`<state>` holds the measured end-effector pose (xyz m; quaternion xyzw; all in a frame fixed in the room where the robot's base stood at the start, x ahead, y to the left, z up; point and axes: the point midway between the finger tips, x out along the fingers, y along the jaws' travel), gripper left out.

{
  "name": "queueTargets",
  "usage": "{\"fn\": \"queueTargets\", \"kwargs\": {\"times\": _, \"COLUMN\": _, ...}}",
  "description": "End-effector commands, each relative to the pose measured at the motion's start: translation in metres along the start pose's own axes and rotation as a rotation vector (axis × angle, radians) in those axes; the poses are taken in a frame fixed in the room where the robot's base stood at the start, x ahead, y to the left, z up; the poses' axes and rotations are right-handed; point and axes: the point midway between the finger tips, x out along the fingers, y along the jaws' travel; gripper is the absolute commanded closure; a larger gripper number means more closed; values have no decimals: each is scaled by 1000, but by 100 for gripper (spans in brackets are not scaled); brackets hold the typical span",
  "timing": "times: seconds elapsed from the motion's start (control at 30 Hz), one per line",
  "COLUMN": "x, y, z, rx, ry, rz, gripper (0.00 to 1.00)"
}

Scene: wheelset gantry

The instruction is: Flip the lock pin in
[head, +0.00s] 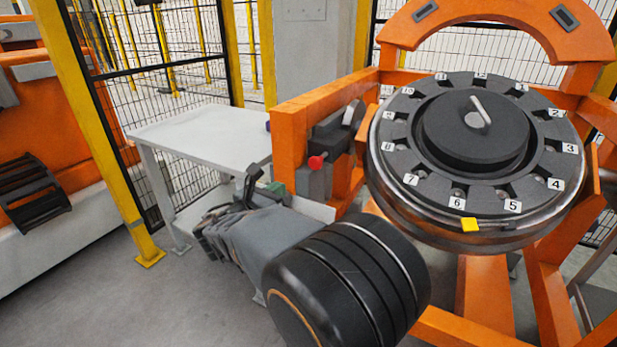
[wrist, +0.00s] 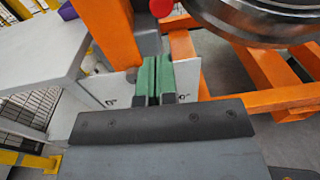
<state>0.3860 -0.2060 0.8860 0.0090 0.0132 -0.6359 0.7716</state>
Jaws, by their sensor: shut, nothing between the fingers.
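A red knob (head: 317,161) sticks out of a grey block on the side of the orange frame, left of the numbered wheel. It looks like the lock pin's handle, though its shaft is hard to make out. The red knob also shows at the top edge of the wrist view (wrist: 161,7), partly cut off. My gripper (head: 274,187) is below and left of the knob, apart from it. In the wrist view my gripper (wrist: 153,80) has its green-padded fingers close together with nothing between them.
The dark round wheel (head: 463,222) with numbered slots stands in the orange frame (head: 290,128) at right. A light table (head: 200,135) stands at left beside mesh fencing. My arm fills the lower middle.

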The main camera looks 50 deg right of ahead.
Motion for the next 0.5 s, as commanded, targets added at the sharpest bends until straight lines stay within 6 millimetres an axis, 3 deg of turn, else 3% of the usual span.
{"fn": "queueTargets", "kwargs": {"times": 0.33, "x": 2, "y": 0, "z": 0, "rx": 2, "ry": 0, "rz": -1, "gripper": 100}}
{"fn": "queueTargets", "kwargs": {"times": 0.5, "x": 20, "y": -1, "z": -1, "rx": 3, "ry": 1, "rz": -6, "gripper": 100}}
